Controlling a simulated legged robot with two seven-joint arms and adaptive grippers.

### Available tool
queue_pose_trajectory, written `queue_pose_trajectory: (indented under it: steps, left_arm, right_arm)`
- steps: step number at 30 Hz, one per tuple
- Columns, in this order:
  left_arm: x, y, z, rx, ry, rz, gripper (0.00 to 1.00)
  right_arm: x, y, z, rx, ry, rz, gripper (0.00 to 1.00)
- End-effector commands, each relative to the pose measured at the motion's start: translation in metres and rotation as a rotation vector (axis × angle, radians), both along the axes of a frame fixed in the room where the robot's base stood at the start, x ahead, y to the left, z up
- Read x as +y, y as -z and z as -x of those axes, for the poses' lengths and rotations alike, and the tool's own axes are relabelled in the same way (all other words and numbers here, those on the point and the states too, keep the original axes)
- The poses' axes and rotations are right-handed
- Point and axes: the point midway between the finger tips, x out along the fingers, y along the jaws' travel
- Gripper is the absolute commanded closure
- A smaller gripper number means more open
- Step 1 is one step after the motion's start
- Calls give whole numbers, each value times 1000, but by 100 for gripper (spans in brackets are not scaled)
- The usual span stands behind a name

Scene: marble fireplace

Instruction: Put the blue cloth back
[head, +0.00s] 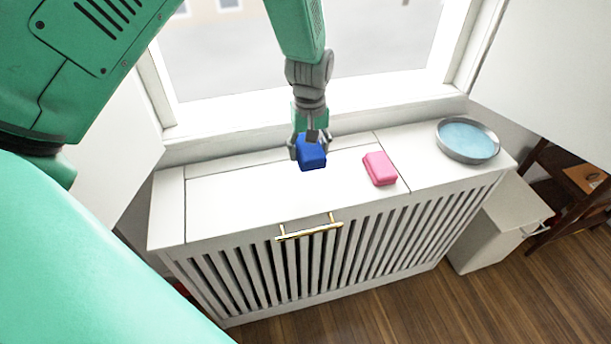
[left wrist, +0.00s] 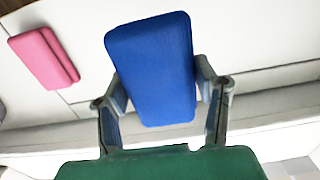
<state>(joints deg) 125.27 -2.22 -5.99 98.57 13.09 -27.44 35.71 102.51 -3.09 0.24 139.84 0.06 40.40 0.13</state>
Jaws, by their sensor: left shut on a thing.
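The blue cloth (head: 312,155) is a folded, block-like piece at the middle of the white cabinet top in the head view. My left gripper (head: 310,138) is shut on it from above. In the left wrist view the blue cloth (left wrist: 152,68) sits between the two fingers of the left gripper (left wrist: 163,100). I cannot tell whether the cloth touches the cabinet top or hangs just above it. My right gripper is not in view.
A pink folded cloth (head: 380,168) lies to the right on the white cabinet (head: 250,200), and it also shows in the left wrist view (left wrist: 44,58). A round basin (head: 468,140) with a blue inside stands at the right end. A gold handle (head: 309,231) is at the front edge. A window is behind.

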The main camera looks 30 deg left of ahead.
Motion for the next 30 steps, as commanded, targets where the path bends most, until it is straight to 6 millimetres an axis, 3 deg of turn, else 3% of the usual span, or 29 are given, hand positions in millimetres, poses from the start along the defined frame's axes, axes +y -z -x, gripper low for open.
queue_pose_trajectory:
  steps: [6,14,19,28,29,30]
  left_arm:
    - [0,42,1,3,-12,2,77]
    - [1,64,1,1,-9,2,77]
    - [3,90,2,2,-9,4,77]
    - [3,94,1,-1,-8,3,77]
    - [3,94,1,-1,-8,3,42]
    - [2,94,1,-1,-8,3,28]
  right_arm:
    - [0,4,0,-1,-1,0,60]
    - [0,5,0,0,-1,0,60]
    - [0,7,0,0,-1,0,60]
    - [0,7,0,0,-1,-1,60]
    - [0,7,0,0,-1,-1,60]
    - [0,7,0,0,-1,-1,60]
